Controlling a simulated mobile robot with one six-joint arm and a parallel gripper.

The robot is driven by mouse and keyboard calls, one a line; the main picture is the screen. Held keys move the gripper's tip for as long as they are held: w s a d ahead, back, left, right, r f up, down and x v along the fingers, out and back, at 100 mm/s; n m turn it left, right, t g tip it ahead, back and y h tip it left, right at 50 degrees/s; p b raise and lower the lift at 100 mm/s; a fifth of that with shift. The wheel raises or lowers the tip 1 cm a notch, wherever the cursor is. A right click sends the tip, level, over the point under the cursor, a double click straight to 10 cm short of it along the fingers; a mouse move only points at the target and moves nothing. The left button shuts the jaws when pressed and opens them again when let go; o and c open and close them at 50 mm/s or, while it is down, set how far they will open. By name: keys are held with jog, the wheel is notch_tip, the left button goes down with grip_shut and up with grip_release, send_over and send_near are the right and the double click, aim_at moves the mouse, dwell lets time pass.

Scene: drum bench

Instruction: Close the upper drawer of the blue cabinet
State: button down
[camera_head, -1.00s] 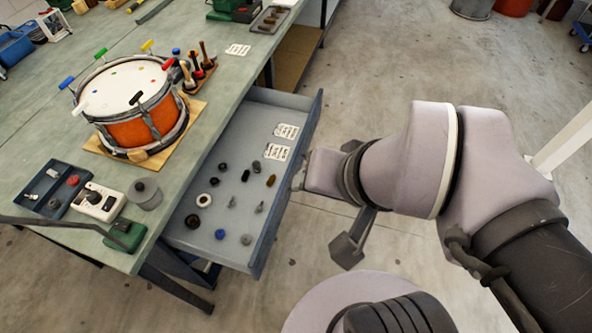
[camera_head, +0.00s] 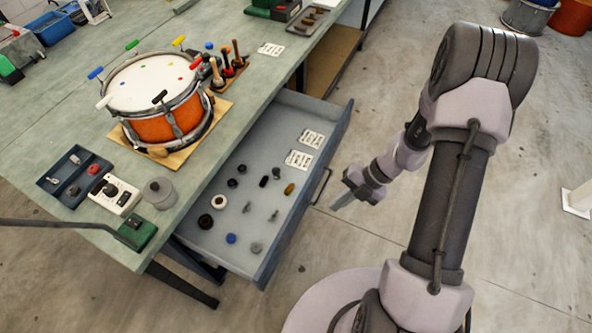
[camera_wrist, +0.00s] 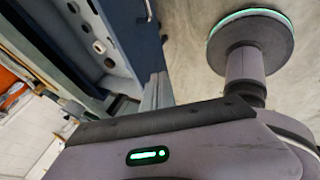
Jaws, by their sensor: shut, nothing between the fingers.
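The upper drawer (camera_head: 228,215) of the blue cabinet stands pulled out from under the green bench, with small knobs, discs and two white cards inside. Its blue-grey front panel (camera_head: 305,200) carries a dark bar handle (camera_head: 322,187) on the outer face. My gripper (camera_head: 337,205) is shut and empty, just outside the drawer front to the right of the handle; a small gap seems to separate them. In the wrist view the drawer (camera_wrist: 108,48) fills the upper left, and my gripper's fingers (camera_wrist: 158,92) point up beside its front. The cabinet body is mostly hidden under the bench.
The bench top (camera_head: 70,130) holds an orange drum (camera_head: 165,122), a mallet rack (camera_head: 228,75), a dark tray (camera_head: 74,176), a white control box (camera_head: 113,194) and a grey canister (camera_head: 160,193). Open concrete floor (camera_head: 350,245) lies around the drawer front.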

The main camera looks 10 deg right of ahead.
notch_tip(320, 180, down, 3)
jog(key=m, duration=0.2)
jog(key=b, duration=0.5)
send_near(293, 227)
notch_tip(293, 227, down, 4)
jog(key=s+d, duration=0.1)
jog(key=s, duration=0.1)
jog(key=shift+w+a+f+b, duration=0.1)
jog(key=shift+w+a+b, duration=0.35)
jog(key=shift+a, duration=0.45)
jog(key=shift+w+a+f+b, duration=0.1)
jog(key=shift+w+a+b, duration=0.3)
jog(key=shift+a, duration=0.45)
jog(key=shift+w+a, duration=0.1)
